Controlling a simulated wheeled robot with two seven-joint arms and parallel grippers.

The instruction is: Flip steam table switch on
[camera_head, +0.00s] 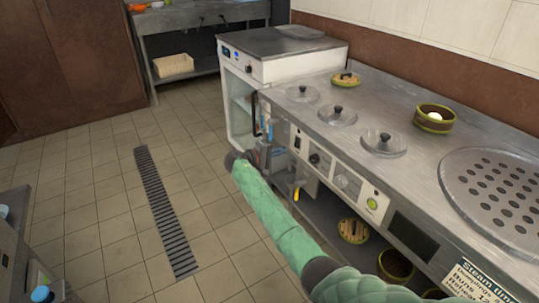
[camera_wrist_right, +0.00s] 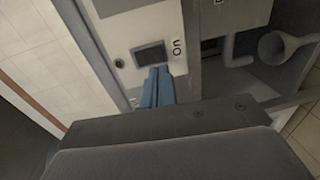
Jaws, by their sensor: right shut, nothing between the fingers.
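The steam table (camera_head: 400,110) runs along the right in the head view, with a control panel on its front. In the right wrist view, a dark rectangular switch (camera_wrist_right: 151,55) sits on the pale panel, with "ON" lettering beside it. The switch shows small on the front panel in the head view (camera_head: 297,140). My right gripper (camera_head: 266,130) is shut and empty in front of the panel's left end. Its blue fingertips (camera_wrist_right: 159,72) appear just by the switch's lower edge; I cannot tell whether they touch. The switch's position is unclear. My left gripper is not in view.
Lidded wells (camera_head: 384,143) and a bowl (camera_head: 434,118) are on top. A white cabinet (camera_head: 282,68) adjoins the far end.

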